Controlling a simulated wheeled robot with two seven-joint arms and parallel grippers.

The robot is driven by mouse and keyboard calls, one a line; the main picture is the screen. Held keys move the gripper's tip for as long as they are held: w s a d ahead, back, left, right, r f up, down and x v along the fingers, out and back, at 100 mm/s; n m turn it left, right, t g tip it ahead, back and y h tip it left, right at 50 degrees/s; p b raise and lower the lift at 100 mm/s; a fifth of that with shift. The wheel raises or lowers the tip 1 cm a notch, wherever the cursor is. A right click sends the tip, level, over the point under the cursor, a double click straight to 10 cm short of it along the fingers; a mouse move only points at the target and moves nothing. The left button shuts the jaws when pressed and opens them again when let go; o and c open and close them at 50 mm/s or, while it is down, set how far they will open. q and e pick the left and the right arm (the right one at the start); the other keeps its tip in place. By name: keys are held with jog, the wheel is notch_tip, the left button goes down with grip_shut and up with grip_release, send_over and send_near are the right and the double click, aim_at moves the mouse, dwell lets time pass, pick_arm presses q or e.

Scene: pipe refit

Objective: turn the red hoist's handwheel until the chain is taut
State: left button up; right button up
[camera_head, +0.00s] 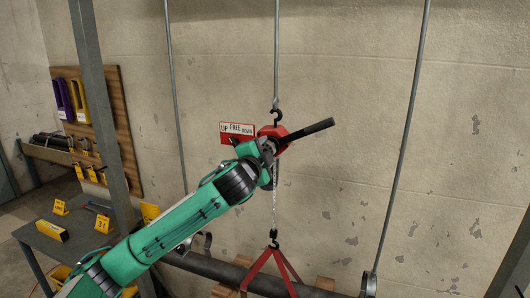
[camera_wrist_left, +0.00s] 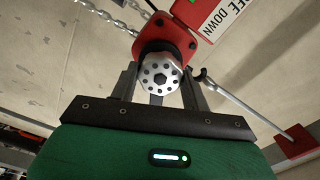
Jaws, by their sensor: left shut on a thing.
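The red hoist (camera_head: 279,133) hangs from a hook on a rod in the head view, with a dark lever (camera_head: 312,129) sticking out to the right. Its chain (camera_head: 275,205) runs down to a lower hook (camera_head: 275,240) and looks nearly straight; I cannot tell how tight it is. In the left wrist view the silver handwheel (camera_wrist_left: 160,76), with a ring of holes, sits in front of the red hoist body (camera_wrist_left: 166,45). My left gripper (camera_wrist_left: 160,88) is shut on the handwheel, one finger on each side. In the head view my left gripper (camera_head: 268,148) hides the handwheel. My right gripper is not in view.
A red sling (camera_head: 271,264) under the lower hook reaches a dark pipe (camera_head: 232,275). An UP FREE DOWN sign (camera_head: 237,130) is left of the hoist. Thin rods hang on both sides. A grey post (camera_head: 97,90) and a table with yellow tags (camera_head: 60,207) stand left.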

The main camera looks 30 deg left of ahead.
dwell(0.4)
pick_arm(q)
jog(key=o, duration=1)
jog(key=shift+d, duration=0.1)
jog(key=b+v, duration=0.6)
jog(key=v, duration=0.8)
jog(key=shift+b, duration=0.35)
jog(key=shift+w+f, duration=0.1)
